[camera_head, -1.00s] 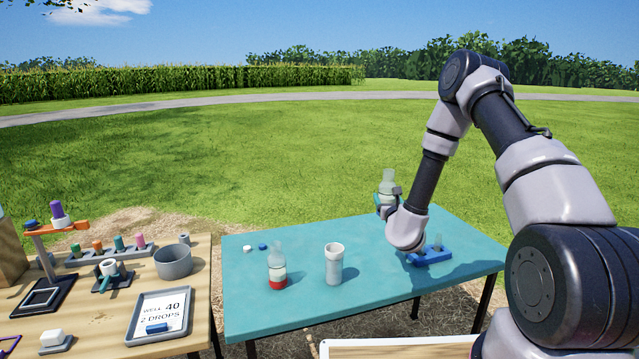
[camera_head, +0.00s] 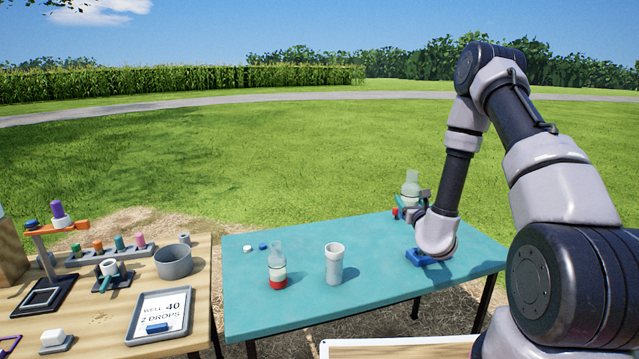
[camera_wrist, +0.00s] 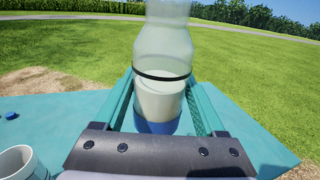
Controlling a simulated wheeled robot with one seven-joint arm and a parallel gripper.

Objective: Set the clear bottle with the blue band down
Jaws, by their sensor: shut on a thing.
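The clear bottle with the blue band (camera_wrist: 160,85) is upright between the two fingers in the wrist view, with white contents and the blue band low on it. In the head view the bottle (camera_head: 411,184) shows above the far right part of the teal table (camera_head: 300,305). My gripper (camera_head: 408,207) is shut on it. I cannot tell whether its base touches the table. A second clear bottle with a red band (camera_head: 278,266) stands on the table at the left.
A white cup (camera_head: 334,264) stands mid-table and shows in the wrist view (camera_wrist: 20,165). A blue holder (camera_head: 420,258) is partly hidden by my arm. White and blue caps (camera_head: 263,246) lie far left. A wooden table with equipment stands left. The front middle is clear.

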